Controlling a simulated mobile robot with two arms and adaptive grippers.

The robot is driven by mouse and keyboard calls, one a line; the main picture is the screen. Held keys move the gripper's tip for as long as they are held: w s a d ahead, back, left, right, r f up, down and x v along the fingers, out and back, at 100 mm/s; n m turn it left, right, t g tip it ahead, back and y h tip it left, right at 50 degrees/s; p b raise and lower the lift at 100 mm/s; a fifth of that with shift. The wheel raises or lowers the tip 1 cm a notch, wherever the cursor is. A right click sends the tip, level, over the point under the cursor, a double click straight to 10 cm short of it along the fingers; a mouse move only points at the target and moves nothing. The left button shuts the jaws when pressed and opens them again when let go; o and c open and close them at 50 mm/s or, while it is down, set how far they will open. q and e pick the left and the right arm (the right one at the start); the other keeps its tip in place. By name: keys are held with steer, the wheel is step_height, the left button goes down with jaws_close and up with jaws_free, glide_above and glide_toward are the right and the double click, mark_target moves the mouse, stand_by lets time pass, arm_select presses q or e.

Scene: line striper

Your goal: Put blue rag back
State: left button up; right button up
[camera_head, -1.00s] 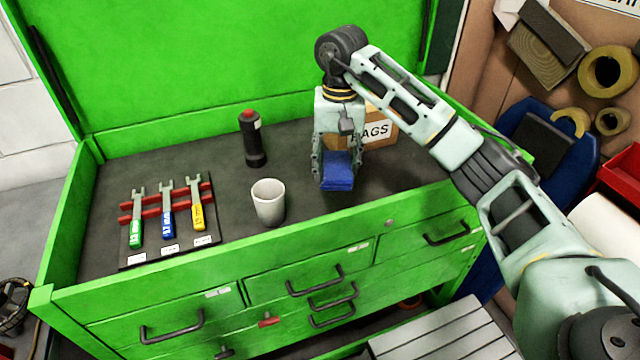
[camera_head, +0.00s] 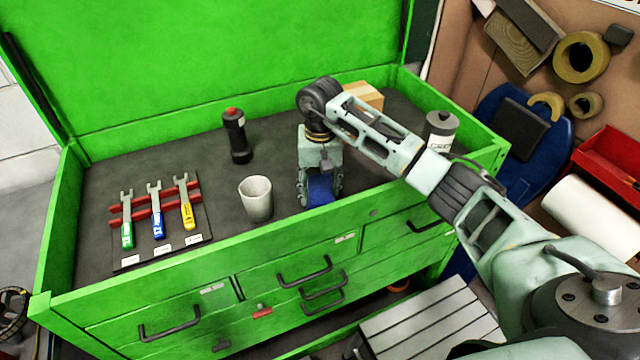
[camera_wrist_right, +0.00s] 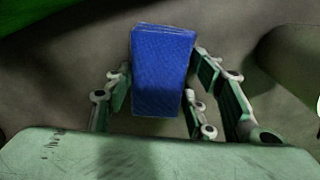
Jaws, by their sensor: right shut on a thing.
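The blue rag (camera_head: 321,190) is a folded blue block. My right gripper (camera_head: 320,192) is shut on it, low over the dark top of the green tool chest, close to its front edge. In the right wrist view the rag (camera_wrist_right: 162,72) sits between the fingers of the right gripper (camera_wrist_right: 165,85). I cannot tell whether the rag touches the surface. A cardboard box (camera_head: 362,96) stands behind my right arm, mostly hidden by it; its label is not visible now. My left gripper is not in view.
A white cup (camera_head: 256,198) stands just left of my right gripper, with a black flashlight (camera_head: 236,136) behind it. Several wrenches lie on a rack (camera_head: 158,212) at the left. A grey-white can (camera_head: 440,131) stands at the right, behind my arm.

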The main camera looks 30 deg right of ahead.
mark_target(320, 189)
steer(key=shift+f, duration=0.15)
steer(key=o, duration=1.1)
steer(key=shift+r, duration=0.3)
step_height(320, 189, up, 12)
steer(key=b, duration=0.3)
steer(key=shift+b, duration=0.3)
steer(key=shift+f, duration=0.2)
